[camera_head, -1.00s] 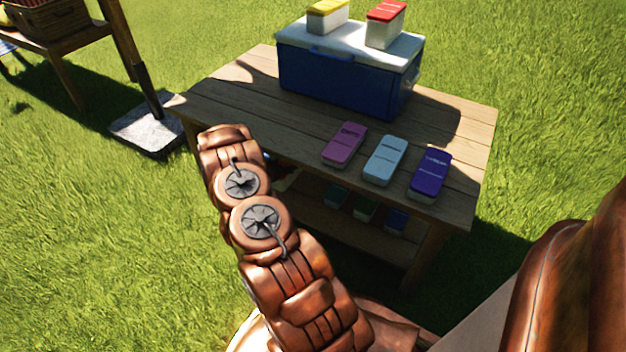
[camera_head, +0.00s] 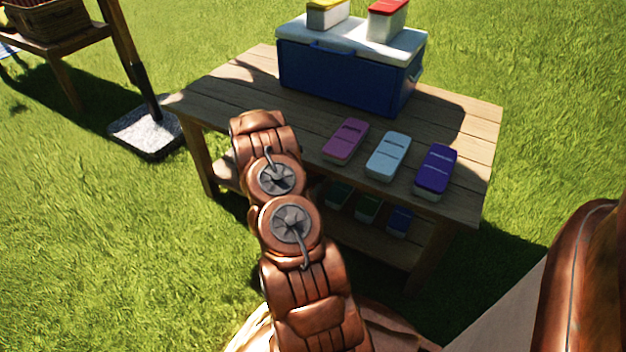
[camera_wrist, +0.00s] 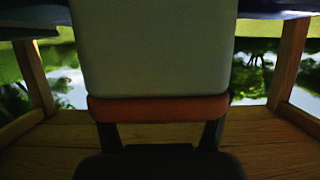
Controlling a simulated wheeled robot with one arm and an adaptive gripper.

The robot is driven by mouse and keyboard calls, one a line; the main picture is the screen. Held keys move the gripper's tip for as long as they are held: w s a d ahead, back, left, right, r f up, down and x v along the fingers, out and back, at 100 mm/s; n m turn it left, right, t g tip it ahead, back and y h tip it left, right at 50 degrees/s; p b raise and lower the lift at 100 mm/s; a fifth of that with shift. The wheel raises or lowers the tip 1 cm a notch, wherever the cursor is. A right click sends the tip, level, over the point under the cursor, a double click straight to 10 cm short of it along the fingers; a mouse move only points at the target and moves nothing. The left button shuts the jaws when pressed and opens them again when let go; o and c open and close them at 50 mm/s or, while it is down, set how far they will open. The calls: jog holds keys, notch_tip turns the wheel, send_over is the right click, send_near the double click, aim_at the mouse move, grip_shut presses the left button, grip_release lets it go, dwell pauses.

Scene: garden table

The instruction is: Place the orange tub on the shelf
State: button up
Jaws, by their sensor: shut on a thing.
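The orange tub (camera_wrist: 152,55) fills the middle of the wrist view, with a pale body and an orange lid (camera_wrist: 158,108). That view appears upside down, with sky low and grass high, so the tub seems upright. My gripper (camera_wrist: 160,132) is shut on the tub at its lid. The tub's far end is cut off by the frame. In the head view my arm hides both gripper and tub. The shelf (camera_head: 375,243) is the lower board of the wooden table (camera_head: 255,115). Wooden boards (camera_wrist: 275,145) and two legs surround the tub in the wrist view.
Green-toned tubs (camera_head: 368,208) and a blue one (camera_head: 399,221) stand on the shelf's right part. Pink (camera_head: 346,140), light blue (camera_head: 388,156) and purple (camera_head: 436,170) tubs lie on the tabletop. A blue cooler (camera_head: 345,78) carries yellow-lidded and red-lidded tubs.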

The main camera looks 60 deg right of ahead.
jog(key=shift+w+f+b, duration=0.1)
jog(key=shift+f+b, duration=0.45)
jog(key=shift+f, duration=0.85)
jog(key=shift+f, duration=0.1)
jog(key=o, duration=1.7)
jog(key=shift+o, duration=0.2)
jog(key=shift+a+r, duration=0.2)
jog(key=shift+a, duration=0.05)
jog(key=p+v, duration=0.5)
jog(key=v, duration=0.6)
jog(key=shift+a, duration=0.25)
